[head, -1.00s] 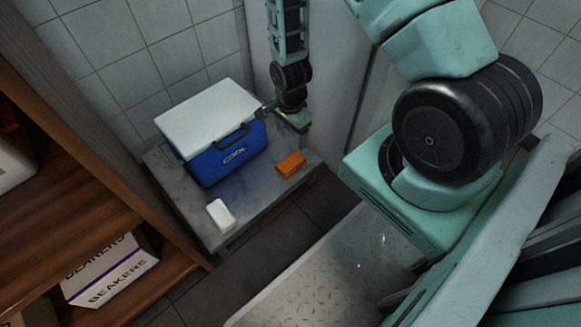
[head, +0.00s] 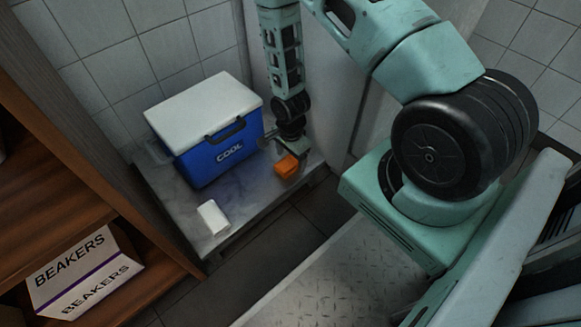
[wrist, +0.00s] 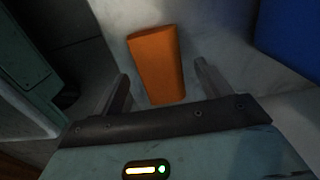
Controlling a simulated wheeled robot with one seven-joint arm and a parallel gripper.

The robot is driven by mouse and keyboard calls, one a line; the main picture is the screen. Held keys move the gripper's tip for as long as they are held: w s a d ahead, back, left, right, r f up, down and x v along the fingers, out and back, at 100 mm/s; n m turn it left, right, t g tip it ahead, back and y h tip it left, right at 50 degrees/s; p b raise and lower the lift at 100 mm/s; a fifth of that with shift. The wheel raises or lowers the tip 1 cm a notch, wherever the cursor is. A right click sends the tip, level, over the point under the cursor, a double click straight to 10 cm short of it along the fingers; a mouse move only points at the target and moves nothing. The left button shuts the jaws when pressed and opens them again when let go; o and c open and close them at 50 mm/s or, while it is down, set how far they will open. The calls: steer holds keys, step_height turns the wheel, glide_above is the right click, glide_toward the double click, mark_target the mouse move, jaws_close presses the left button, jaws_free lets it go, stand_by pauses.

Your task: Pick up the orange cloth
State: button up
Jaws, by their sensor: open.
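The orange cloth (head: 287,166) is a folded block lying on the low grey slab, right of the blue cooler. In the wrist view the cloth (wrist: 156,62) lies ahead of my gripper (wrist: 162,82), its near end between the two open fingers. In the head view my gripper (head: 289,150) is above and beside the cloth and hides part of it. The fingers are apart; I see no contact with the cloth.
The blue cooler (head: 228,150) with a white lid stands left of the cloth. A white block (head: 213,217) lies on the slab's (head: 240,207) front part. A wall panel is close on the right. A beakers box (head: 85,275) sits on the wooden shelf at left.

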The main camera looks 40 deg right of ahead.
mark_target(291, 160)
steer(key=shift+f, duration=0.25)
steer(key=c, duration=1.2)
steer(key=shift+o, duration=0.2)
step_height(291, 160, up, 10)
steer(key=p, duration=0.5)
steer(key=shift+p, duration=0.35)
